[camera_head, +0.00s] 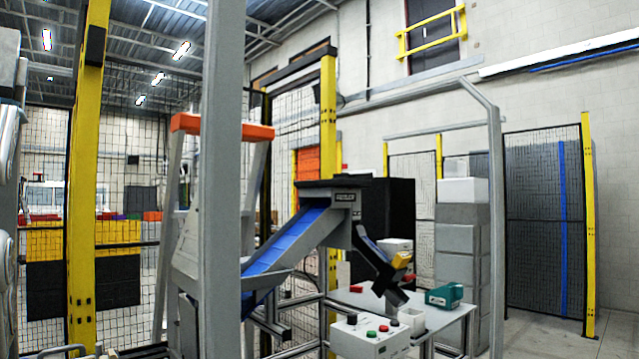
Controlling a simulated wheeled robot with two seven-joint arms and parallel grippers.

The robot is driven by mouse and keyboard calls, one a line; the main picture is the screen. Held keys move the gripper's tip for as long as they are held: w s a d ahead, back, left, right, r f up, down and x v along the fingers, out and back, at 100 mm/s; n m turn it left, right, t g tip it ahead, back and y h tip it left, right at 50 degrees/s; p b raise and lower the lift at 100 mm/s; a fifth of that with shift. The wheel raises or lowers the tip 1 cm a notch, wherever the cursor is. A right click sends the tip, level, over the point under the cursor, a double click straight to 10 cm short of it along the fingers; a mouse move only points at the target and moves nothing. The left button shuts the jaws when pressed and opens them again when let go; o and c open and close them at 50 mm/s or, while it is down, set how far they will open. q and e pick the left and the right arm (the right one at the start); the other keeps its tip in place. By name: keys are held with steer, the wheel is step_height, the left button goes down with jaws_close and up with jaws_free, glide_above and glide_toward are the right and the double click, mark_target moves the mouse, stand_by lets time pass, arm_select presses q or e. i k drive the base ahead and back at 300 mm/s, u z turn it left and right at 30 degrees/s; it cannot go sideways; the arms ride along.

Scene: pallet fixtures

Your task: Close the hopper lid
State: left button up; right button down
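A grey hopper-like housing (340,215) with a dark top and a small label stands at the upper end of a blue inclined conveyor (290,243). I cannot make out a separate lid on it or tell whether one is open or shut. A dark angled chute (380,268) with a yellow piece (401,260) slopes down from the housing toward a small white container (412,318). Pale rounded links at the left edge look like part of my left arm. Neither of my grippers shows in this view.
A white control box (370,337) with coloured buttons sits at the front of a light table (455,315). A teal object (444,296) lies on that table. A grey upright post (223,180) stands close in front. Yellow-posted mesh fencing (84,180) and stacked grey boxes (460,245) stand around.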

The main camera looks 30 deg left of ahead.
mark_target(185, 257)
steer(key=u, duration=0.2)
steer(key=i, duration=1.1)
steer(key=u, duration=0.7)
